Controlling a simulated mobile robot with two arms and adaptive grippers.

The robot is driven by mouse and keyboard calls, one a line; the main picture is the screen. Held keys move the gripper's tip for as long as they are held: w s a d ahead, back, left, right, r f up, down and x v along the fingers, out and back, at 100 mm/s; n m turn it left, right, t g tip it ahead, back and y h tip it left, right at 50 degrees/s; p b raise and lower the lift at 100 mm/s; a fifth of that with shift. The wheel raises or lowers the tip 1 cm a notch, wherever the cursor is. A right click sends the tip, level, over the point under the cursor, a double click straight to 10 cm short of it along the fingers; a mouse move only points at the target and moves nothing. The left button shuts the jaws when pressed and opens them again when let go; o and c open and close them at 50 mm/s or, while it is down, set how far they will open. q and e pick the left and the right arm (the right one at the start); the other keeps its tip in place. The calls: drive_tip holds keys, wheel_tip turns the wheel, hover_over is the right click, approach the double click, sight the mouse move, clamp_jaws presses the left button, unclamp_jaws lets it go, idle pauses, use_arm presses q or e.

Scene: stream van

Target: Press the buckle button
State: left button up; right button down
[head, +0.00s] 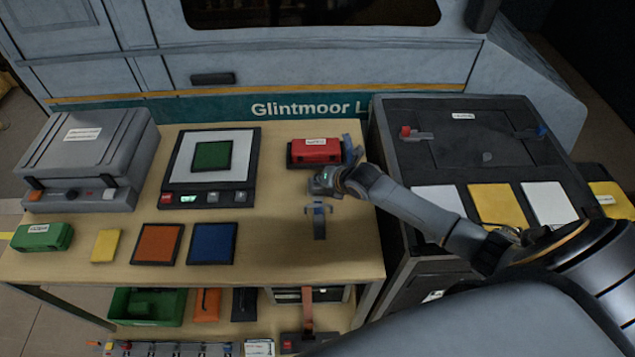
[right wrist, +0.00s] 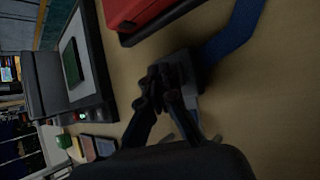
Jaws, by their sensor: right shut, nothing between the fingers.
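My right gripper (head: 326,183) is shut and empty over the table, just in front of the red labelled case. In the right wrist view, its dark fingertips (right wrist: 170,78) are over a grey block (right wrist: 198,72), which joins a blue strap (right wrist: 236,38). This block looks like a buckle; the fingers hide much of it, and I cannot see a button or tell whether they touch. The blue strap also shows in the head view (head: 350,150), right of the case. My left gripper is not in view.
The red case (head: 316,152) is close behind the gripper. A grey clip (head: 319,222) lies in front. A scale-like device (head: 168,198) and coloured tiles (head: 157,244) are left. A dark cabinet (head: 400,128) stands right. A red strap (head: 308,308) is on the lower shelf.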

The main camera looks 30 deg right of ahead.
drive_tip(key=shift+f, duration=0.1)
idle(0.3)
drive_tip(key=shift+r+p, duration=0.9)
wheel_tip(320, 180, up, 5)
drive_tip(key=p, duration=0.4)
drive_tip(key=shift+r+p, duration=0.1)
drive_tip(key=shift+p, duration=0.25)
